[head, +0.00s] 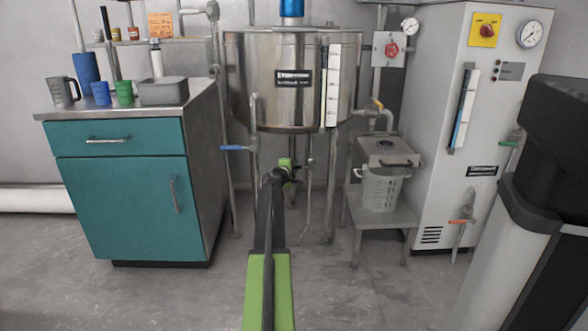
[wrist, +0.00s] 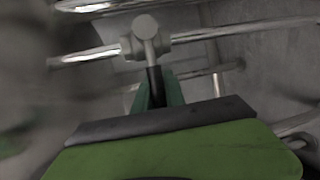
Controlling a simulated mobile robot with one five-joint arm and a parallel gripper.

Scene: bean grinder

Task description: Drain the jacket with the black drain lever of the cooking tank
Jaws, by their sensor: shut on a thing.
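The cooking tank (head: 290,85) is a steel drum on legs in the middle of the head view. My gripper (head: 285,172) is below the tank, among its legs and pipes. In the wrist view, the black drain lever (wrist: 155,78) hangs from a grey valve (wrist: 147,38) on a shiny pipe. My gripper (wrist: 160,92) is shut on this lever, with its green fingers on either side. The lower part of the lever is hidden by the fingers. In the head view my arm and gripper hide the lever.
A blue-handled valve (head: 234,148) is left of my gripper. A teal cabinet (head: 120,190) stands left, a white boiler (head: 440,130) right. Floor between is clear.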

